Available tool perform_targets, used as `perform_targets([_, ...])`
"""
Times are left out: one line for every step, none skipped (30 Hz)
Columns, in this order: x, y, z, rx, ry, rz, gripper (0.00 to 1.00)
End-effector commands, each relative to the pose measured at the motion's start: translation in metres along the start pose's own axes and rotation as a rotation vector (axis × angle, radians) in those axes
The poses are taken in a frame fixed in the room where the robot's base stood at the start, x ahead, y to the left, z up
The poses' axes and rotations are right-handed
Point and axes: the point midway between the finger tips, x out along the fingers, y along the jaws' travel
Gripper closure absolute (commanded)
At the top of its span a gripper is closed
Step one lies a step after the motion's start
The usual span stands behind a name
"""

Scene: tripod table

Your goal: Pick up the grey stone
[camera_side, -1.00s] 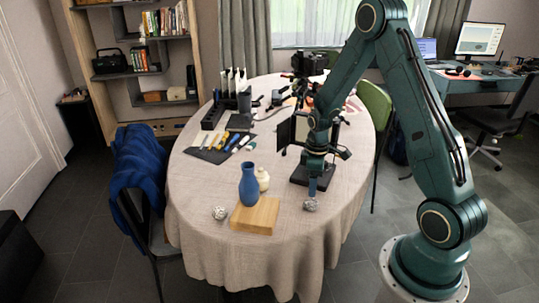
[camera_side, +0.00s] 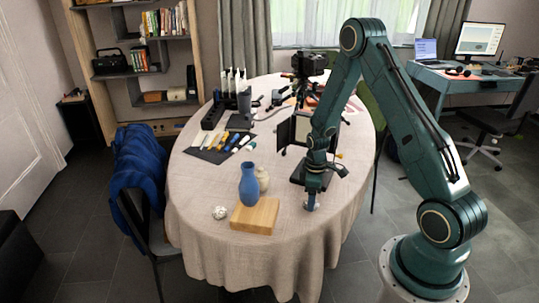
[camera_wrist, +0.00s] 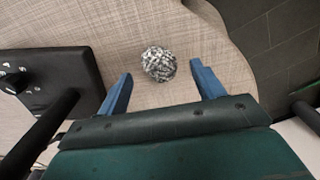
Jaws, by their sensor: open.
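The grey stone (camera_wrist: 158,64) is a rough, speckled, roundish lump on the tablecloth. In the wrist view it lies just past and between the two blue fingertips of my gripper (camera_wrist: 160,82), with a gap on either side. My gripper is open and empty. In the side view my gripper (camera_side: 311,201) points down low over the right front of the table (camera_side: 205,245), and the stone there is mostly hidden behind it.
A crumpled whitish ball (camera_side: 220,212) lies left of the block. A black base (camera_wrist: 50,80) stands left of my gripper. The table edge is close on the right.

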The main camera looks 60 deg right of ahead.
Motion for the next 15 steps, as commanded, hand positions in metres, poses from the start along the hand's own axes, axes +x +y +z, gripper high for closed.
perform_targets([0.006, -0.001, 0.001, 0.0, -0.002, -0.003, 0.33])
perform_targets([0.01, -0.001, 0.001, 0.0, -0.002, -0.002, 0.33])
perform_targets([0.013, 0.0, 0.001, 0.0, -0.001, -0.002, 0.33])
perform_targets([0.016, 0.0, 0.001, 0.0, -0.001, -0.002, 0.33])
perform_targets([0.018, -0.001, 0.001, 0.0, -0.002, -0.003, 0.33])
perform_targets([0.021, 0.0, 0.001, 0.001, -0.001, -0.002, 0.33])
perform_targets([0.022, 0.0, 0.0, 0.001, -0.001, -0.002, 0.33])
perform_targets([0.024, 0.0, 0.0, 0.001, 0.0, -0.001, 0.33])
perform_targets([0.025, 0.0, 0.0, 0.001, 0.0, 0.0, 0.33])
perform_targets([0.026, 0.0, 0.0, 0.001, 0.0, 0.0, 0.33])
perform_targets([0.026, 0.0, 0.0, 0.001, 0.0, 0.0, 0.33])
perform_targets([0.027, 0.0, 0.0, 0.001, 0.0, 0.0, 0.33])
perform_targets([0.027, 0.0, 0.0, 0.001, 0.0, 0.0, 0.33])
perform_targets([0.027, 0.0, 0.0, 0.001, 0.0, 0.0, 0.33])
perform_targets([0.026, 0.0, 0.0, 0.001, 0.0, 0.0, 0.33])
